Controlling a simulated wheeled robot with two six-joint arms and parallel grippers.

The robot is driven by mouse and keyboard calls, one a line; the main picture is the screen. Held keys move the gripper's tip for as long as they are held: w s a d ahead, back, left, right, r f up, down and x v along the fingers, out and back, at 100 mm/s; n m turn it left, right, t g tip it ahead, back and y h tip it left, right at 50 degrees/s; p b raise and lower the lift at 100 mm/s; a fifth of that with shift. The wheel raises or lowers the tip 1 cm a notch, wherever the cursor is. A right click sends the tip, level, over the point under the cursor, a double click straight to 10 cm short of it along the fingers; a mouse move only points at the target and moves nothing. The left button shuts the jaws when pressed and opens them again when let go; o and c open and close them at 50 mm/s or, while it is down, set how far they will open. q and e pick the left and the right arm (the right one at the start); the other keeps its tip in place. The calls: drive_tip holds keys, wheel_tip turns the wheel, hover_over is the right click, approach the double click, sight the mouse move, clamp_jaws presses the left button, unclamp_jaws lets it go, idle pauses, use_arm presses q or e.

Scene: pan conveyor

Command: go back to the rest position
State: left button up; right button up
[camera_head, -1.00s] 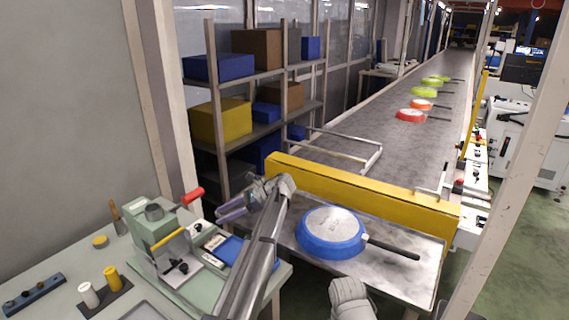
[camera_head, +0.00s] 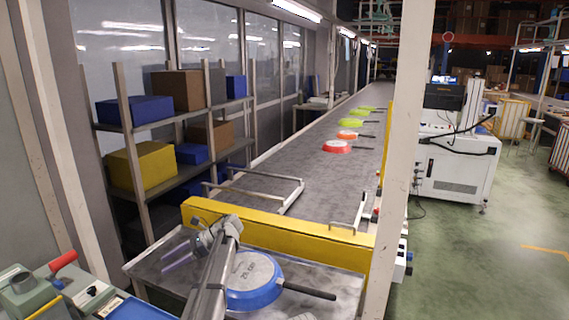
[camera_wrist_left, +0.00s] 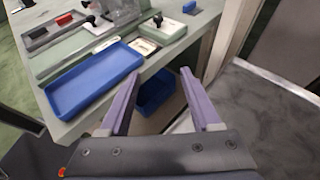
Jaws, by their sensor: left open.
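My left gripper (camera_head: 178,257) is open and empty in the head view, above the left part of the metal table at the conveyor's near end. Its two purple fingers also show spread apart in the left wrist view (camera_wrist_left: 160,90), with nothing between them. A blue pan (camera_head: 262,293) lies upside down on the metal table, to the right of my left gripper and apart from it. My left forearm hides the pan's left part. The pan's dark handle (camera_head: 309,290) points right. My right gripper is not in view.
A yellow barrier (camera_head: 290,233) crosses the conveyor's near end. Several coloured pans, such as a red one (camera_head: 337,147), lie on the conveyor (camera_head: 300,160) beyond. In the left wrist view, a blue tray (camera_wrist_left: 92,80) sits on the green workbench. A white post (camera_head: 406,130) stands at right.

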use_arm(q)
drive_tip(key=s+d+f+n+t+h+p, duration=0.1)
drive_tip(key=s+d+n+h+p, duration=0.3)
drive_tip(key=s+d, duration=1.1)
drive_tip(key=s+d+f+n+t+h+p, duration=0.1)
drive_tip(key=s+d+n+t+h+p, duration=0.3)
drive_tip(key=s+d, duration=1)
drive_tip(key=s+n+h+p, duration=0.1)
drive_tip(key=h+p, duration=0.2)
drive_tip(key=shift+s+d+f+n, duration=0.25)
drive_tip(key=shift+s+d+n, duration=0.05)
drive_tip(key=shift+s+d, duration=0.05)
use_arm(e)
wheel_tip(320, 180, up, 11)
